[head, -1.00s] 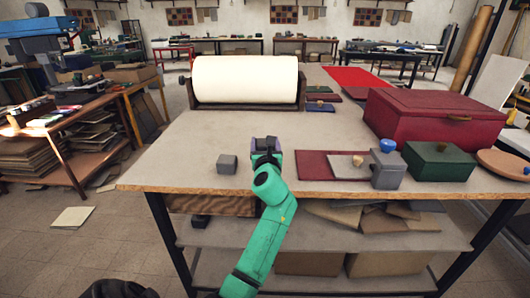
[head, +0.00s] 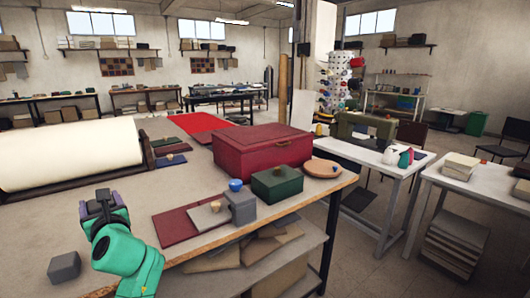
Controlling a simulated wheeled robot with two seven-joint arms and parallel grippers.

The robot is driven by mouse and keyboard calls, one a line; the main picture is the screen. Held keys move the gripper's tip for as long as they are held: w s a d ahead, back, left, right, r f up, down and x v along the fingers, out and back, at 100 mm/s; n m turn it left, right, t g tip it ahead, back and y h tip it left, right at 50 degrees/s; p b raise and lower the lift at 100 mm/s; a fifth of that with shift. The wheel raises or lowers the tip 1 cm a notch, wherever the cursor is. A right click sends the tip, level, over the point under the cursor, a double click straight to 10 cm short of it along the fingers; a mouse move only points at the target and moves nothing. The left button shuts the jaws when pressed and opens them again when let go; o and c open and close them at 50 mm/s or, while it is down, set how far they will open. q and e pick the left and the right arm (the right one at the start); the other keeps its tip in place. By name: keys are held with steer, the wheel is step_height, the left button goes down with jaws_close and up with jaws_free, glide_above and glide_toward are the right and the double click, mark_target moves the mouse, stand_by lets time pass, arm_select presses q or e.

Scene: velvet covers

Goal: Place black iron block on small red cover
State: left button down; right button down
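A dark grey cube (head: 64,266), the nearest match I see to the black iron block, sits on the bench near its front edge at the lower left. A small dark red cover (head: 171,149) lies flat beside the white roll, between a dark green cover and a navy cover (head: 168,160). My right gripper is out of view.
A grey block with a blue knob (head: 241,208), a green box (head: 277,184), a red chest (head: 262,147) and a round wooden board (head: 321,169) crowd the right side. A bright red cloth (head: 199,123) lies behind. The white roll (head: 70,153) fills the left. Bare bench lies between.

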arm_select(q)
steer(key=s+d+f+m+t+h, duration=0.2)
steer(key=s+d+f+m+h, duration=0.2)
steer(key=s+d+f, duration=0.5)
steer(key=s+d+f+m+t+h, duration=0.3)
steer(key=s+d+f+m+h, duration=0.2)
steer(key=d+f, duration=1.1)
steer(key=s+f+h, duration=0.1)
steer(key=s+h, duration=0.2)
steer(key=s, duration=0.1)
steer(key=shift+s+d+h, duration=0.25)
steer(key=shift+h, duration=0.15)
